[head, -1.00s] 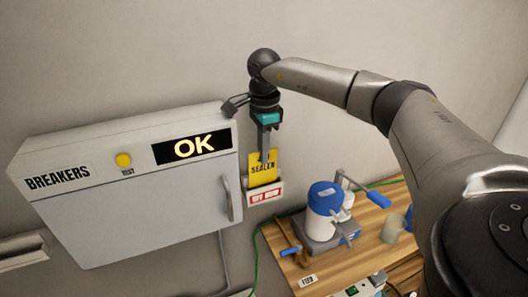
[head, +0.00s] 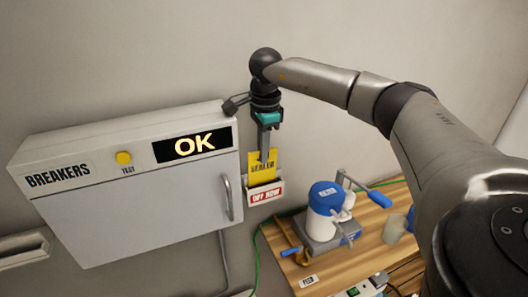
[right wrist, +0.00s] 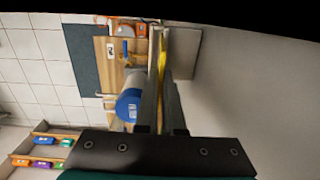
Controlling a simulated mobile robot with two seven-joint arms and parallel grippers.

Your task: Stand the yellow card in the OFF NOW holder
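The yellow card (head: 259,171), marked SEALER, stands roughly upright at the OFF NOW holder (head: 266,194), on the wall right of the breaker box. Its lower edge is hidden behind the holder's front; I cannot tell if it rests on the bottom. My right gripper (head: 266,152) comes from above, its fingers on the card's upper part. In the right wrist view the card (right wrist: 162,55) shows edge-on as a thin yellow strip between the close fingers (right wrist: 160,95), which are shut on it. My left gripper is not in view.
The breaker box (head: 130,215) with an OK display (head: 194,145) and a handle (head: 229,198) is close left of the holder. Below right, a wooden table (head: 340,264) carries a blue and white device (head: 325,200) with a blue-handled lever. A green cable (head: 258,250) runs nearby.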

